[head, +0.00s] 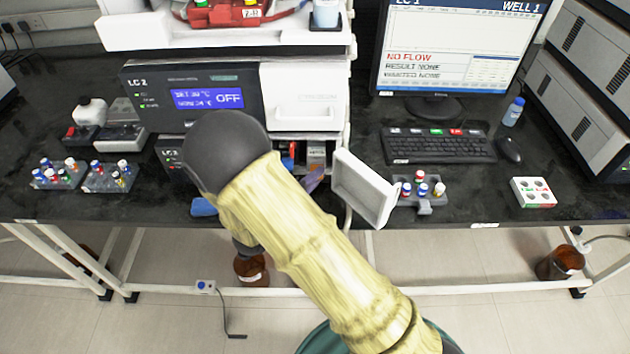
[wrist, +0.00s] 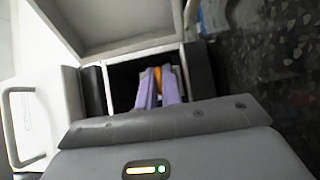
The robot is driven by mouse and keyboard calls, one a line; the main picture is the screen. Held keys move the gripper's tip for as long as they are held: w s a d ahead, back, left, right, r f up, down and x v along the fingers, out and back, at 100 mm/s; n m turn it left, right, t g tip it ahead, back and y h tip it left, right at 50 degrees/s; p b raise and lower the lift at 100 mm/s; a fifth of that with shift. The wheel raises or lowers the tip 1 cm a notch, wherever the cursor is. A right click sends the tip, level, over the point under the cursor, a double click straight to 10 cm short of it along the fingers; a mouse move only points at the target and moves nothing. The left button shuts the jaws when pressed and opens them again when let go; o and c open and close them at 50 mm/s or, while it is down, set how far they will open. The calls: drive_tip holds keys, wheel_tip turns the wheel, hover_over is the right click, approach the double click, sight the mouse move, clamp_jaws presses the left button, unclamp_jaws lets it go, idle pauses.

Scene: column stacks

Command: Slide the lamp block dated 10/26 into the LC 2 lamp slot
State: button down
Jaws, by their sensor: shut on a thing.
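My gripper (wrist: 158,92), with purple fingers, is shut on an orange block (wrist: 158,76), seen edge-on between the fingertips in the wrist view. I take it for the lamp block, but no date is readable. The fingers reach into the dark mouth of an open bay; the block's depth inside is unclear. In the head view a purple finger (head: 314,179) shows below the bay, and my arm hides the rest. The unit marked LC 2 (head: 135,82) has a lit display reading OFF. The bay opens below its white front; its slot labels are unreadable.
A white door (head: 365,188) stands open right of the bay. Beside it is a grey rack (head: 424,200) of capped vials. A keyboard (head: 438,146), mouse (head: 508,149) and monitor (head: 460,60) stand farther right. More vial racks (head: 108,178) stand at left.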

drive_tip(key=shift+w, duration=0.9)
drive_tip(key=shift+f, duration=0.15)
drive_tip(key=c, duration=1.5)
unclamp_jaws()
drive_tip(key=shift+s, duration=0.1)
drive_tip(key=b+v, duration=0.1)
drive_tip(key=v, duration=1.6)
drive_tip(key=shift+a, duration=0.2)
